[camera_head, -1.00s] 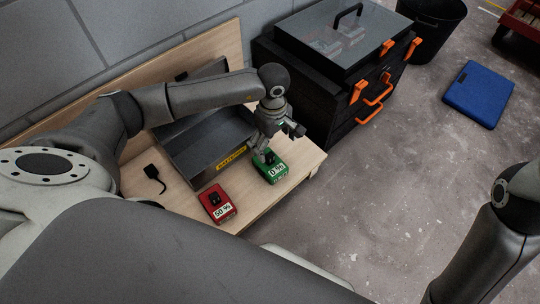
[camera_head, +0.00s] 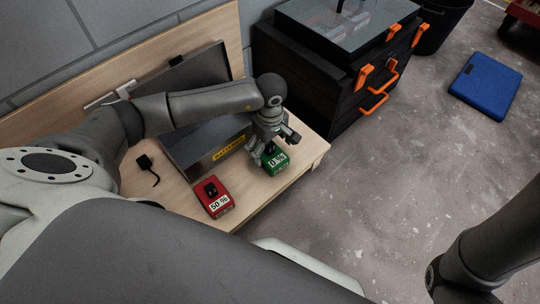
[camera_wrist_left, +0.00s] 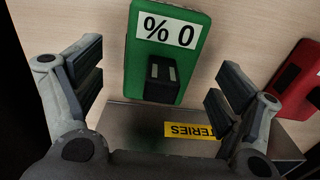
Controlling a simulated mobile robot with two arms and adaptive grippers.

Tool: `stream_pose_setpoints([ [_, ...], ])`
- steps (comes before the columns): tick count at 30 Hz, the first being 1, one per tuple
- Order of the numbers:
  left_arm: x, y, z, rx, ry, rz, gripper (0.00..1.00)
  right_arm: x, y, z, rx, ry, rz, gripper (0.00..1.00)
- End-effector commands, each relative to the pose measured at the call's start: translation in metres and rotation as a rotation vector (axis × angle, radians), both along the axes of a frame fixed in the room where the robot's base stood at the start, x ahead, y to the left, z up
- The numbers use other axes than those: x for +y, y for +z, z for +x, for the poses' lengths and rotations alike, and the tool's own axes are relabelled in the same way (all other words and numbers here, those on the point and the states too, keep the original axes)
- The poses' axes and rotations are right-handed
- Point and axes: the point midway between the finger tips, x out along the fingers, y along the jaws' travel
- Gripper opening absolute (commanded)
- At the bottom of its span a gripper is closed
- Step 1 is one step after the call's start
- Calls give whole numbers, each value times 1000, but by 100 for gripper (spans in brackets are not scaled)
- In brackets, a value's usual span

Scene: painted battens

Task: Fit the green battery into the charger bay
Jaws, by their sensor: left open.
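The green battery (camera_head: 275,162), with a white "0 %" label, lies on the wooden bench near its right front corner. It also shows in the left wrist view (camera_wrist_left: 190,62), with a black terminal block toward the gripper. My left gripper (camera_head: 262,155) is right at the battery in the head view. In the left wrist view its fingers (camera_wrist_left: 160,88) are spread wide on either side of the battery, with gaps and no grip. My right gripper is out of view; only part of the right arm shows. I cannot make out the charger bay.
A red battery (camera_head: 214,198) labelled "50 %" lies left of the green one. Behind them is a grey tray (camera_head: 200,163) with a yellow label. A black plug (camera_head: 146,162) with a cord lies further left. A black toolbox (camera_head: 320,95) stands behind the bench's right end.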

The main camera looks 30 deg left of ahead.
Motion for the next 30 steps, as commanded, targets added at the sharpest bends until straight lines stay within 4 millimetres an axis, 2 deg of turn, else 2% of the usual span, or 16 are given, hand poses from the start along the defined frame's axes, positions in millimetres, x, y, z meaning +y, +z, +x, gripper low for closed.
stream_pose_setpoints([
  [3, 0, -18, -1, 1, 0, -1, 89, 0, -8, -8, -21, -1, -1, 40],
  [6, 0, -24, -1, 0, 1, -1, 89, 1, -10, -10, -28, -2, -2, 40],
  [16, 0, -26, -1, 0, 0, -1, 89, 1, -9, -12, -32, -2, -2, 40],
  [30, 0, -26, -1, 0, 0, -1, 30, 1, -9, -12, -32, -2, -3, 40],
])
